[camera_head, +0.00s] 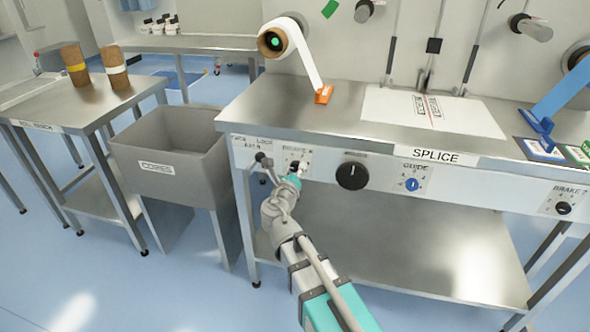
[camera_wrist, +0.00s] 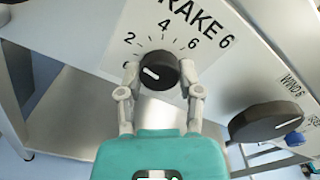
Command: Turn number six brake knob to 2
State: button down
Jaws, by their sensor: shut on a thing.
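The number six brake knob (camera_wrist: 158,71) is round and black with a short white pointer line. Its panel reads BRAKE 6, with 2, 4 and 6 visible around the dial. The pointer line aims left and slightly up, toward the left finger, below the 2 mark. A label at the low end is partly hidden by that finger. My gripper (camera_wrist: 159,76) is shut on the knob, one finger on each side. In the head view my gripper (camera_head: 293,178) is at the bench front, largely covering the knob.
A large black knob (camera_head: 352,176) is close to the right of the brake knob, with a blue guide knob (camera_head: 412,184) further right. A small lever (camera_head: 262,157) is just left. A grey cores bin (camera_head: 172,150) stands left of the bench. The brake 7 knob (camera_head: 563,208) is far right.

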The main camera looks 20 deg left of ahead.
dwell(0.3)
jog(key=shift+c, duration=1.3)
grip_release()
jog(key=s, duration=0.7)
jog(key=shift+s, duration=0.25)
